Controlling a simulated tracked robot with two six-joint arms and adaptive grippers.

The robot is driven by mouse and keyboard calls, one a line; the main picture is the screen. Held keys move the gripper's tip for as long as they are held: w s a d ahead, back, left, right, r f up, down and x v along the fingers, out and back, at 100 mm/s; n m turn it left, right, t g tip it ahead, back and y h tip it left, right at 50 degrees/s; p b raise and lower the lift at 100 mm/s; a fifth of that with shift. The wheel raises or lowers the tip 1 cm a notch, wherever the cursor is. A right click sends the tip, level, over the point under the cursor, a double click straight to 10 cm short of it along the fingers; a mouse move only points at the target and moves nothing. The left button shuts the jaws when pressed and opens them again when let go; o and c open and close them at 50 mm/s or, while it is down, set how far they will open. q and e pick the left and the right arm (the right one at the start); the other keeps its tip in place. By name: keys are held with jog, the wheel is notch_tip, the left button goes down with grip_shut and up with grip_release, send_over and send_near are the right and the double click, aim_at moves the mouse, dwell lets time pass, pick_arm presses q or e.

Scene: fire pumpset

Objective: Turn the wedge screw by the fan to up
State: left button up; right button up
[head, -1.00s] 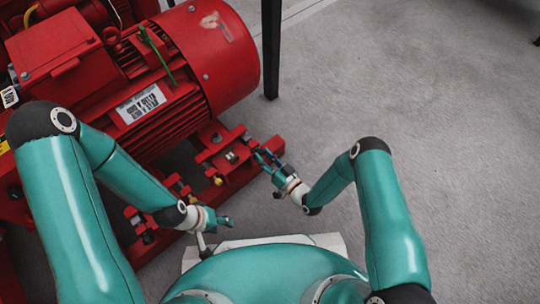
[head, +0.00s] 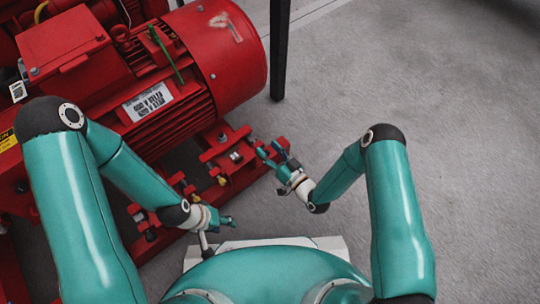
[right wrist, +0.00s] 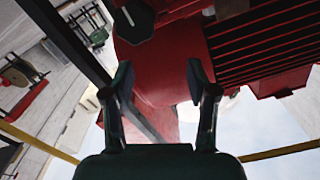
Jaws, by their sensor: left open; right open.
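The red motor (head: 165,85) has its rounded fan end (head: 232,55) at the right. Below it a red base rail (head: 245,172) carries screws and brackets, with a bolt (head: 235,156) at the foot near the fan end. I cannot tell for sure which one is the wedge screw. My right gripper (head: 270,151) is open and empty at the rail's right end. In the right wrist view, its spread fingers (right wrist: 159,85) have red metal behind them, and a dark hexagonal head (right wrist: 133,22) shows above. My left gripper (head: 229,221) is open, low in front of the rail, apart from it.
A dark post (head: 280,50) stands just right of the fan end. A brass-coloured fitting (head: 221,181) sits on the rail between the grippers. The grey floor (head: 430,130) to the right is clear.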

jog(key=shift+r, duration=2.1)
